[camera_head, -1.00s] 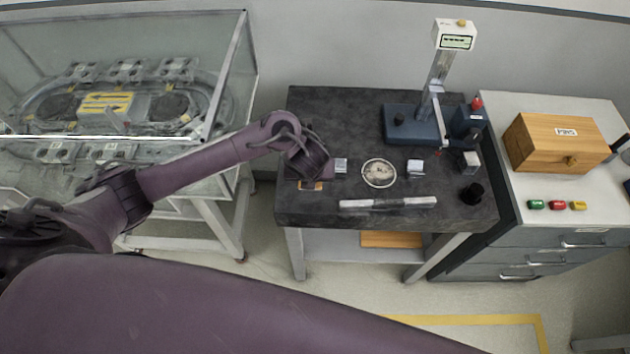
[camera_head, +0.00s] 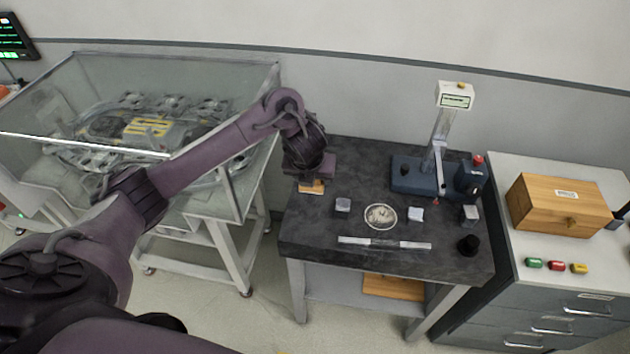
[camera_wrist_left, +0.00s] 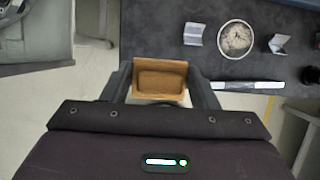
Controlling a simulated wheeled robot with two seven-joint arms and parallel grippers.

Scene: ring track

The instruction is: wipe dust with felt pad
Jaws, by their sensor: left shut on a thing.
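My left gripper (camera_head: 311,182) is shut on a tan block-like pad (camera_head: 312,188), over the left part of the dark bench top. In the left wrist view the tan pad (camera_wrist_left: 160,79) sits between the fingers, with a rounded recess-like patch on its face. It looks held above the bench. A round pale-rimmed disc (camera_head: 380,217) with a mottled grey, dusty-looking face lies on the bench to the right of the pad, apart from it. The disc also shows in the left wrist view (camera_wrist_left: 236,38). My right gripper is out of view.
Small metal blocks (camera_head: 343,205) and (camera_head: 416,214) flank the disc. A silver bar (camera_head: 385,243) lies in front. A blue-based gauge stand (camera_head: 420,178) is behind right, a black knob-like piece (camera_head: 468,245) front right. A glass-cased track (camera_head: 140,125) stands left.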

